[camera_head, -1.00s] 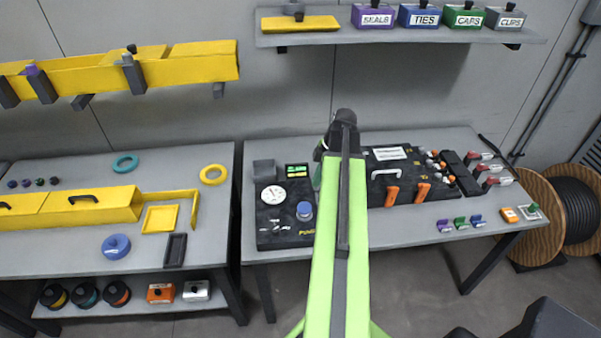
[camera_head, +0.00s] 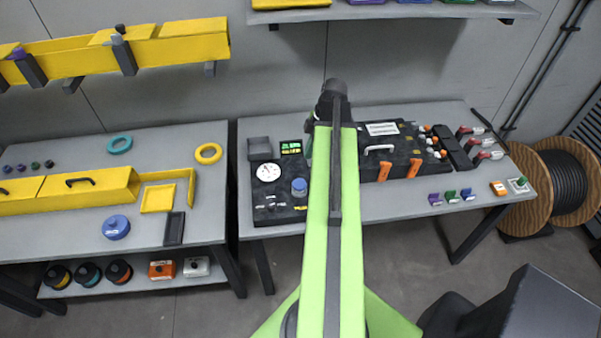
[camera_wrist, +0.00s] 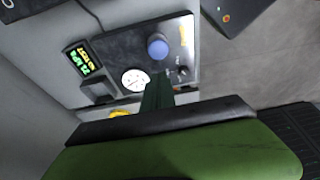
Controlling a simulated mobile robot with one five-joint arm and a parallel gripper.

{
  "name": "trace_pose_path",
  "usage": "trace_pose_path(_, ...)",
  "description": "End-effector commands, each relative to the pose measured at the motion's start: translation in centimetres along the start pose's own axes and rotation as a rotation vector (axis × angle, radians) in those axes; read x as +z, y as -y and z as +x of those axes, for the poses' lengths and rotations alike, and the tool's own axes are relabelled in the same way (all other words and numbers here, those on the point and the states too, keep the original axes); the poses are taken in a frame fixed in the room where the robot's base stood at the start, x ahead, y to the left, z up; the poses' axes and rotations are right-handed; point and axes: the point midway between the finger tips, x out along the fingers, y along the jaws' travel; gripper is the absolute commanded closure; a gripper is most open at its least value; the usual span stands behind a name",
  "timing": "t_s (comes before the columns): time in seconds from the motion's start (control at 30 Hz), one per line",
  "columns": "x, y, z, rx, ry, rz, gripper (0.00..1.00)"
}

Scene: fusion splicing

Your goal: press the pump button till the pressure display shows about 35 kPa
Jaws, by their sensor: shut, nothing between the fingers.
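The blue pump button (camera_head: 299,186) sits on the dark pump unit (camera_head: 280,208), to the left of my arm. It also shows in the wrist view (camera_wrist: 157,46). A round white gauge (camera_head: 266,172) is beside it; the wrist view shows the gauge too (camera_wrist: 135,80). The small pressure display (camera_head: 291,147) stands behind the unit, with green and yellow figures; in the wrist view (camera_wrist: 83,60) its figures are too small to read surely. My gripper (camera_wrist: 157,80) is shut and empty, its tip apart from the button in the picture. The arm mostly hides it in the head view.
Right of my arm is a dark case (camera_head: 388,150) with a white handle and orange latches. A grey open box (camera_head: 260,148) stands next to the display. A separate bench (camera_head: 205,228) with yellow trough parts is at left. A cable reel (camera_head: 568,183) stands at right.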

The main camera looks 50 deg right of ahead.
Motion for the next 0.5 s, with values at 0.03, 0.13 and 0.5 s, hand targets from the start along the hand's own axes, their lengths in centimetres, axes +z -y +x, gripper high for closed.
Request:
trace_pose_path(0.03, 0.0, 0.0, 0.1, 0.000, 0.000, -0.001, 1.00)
trace_pose_path(0.13, 0.0, 0.0, 0.5, 0.000, 0.000, -0.001, 1.00)
trace_pose_path(0.5, 0.4, 0.0, 6.7, 0.000, 0.000, -0.001, 1.00)
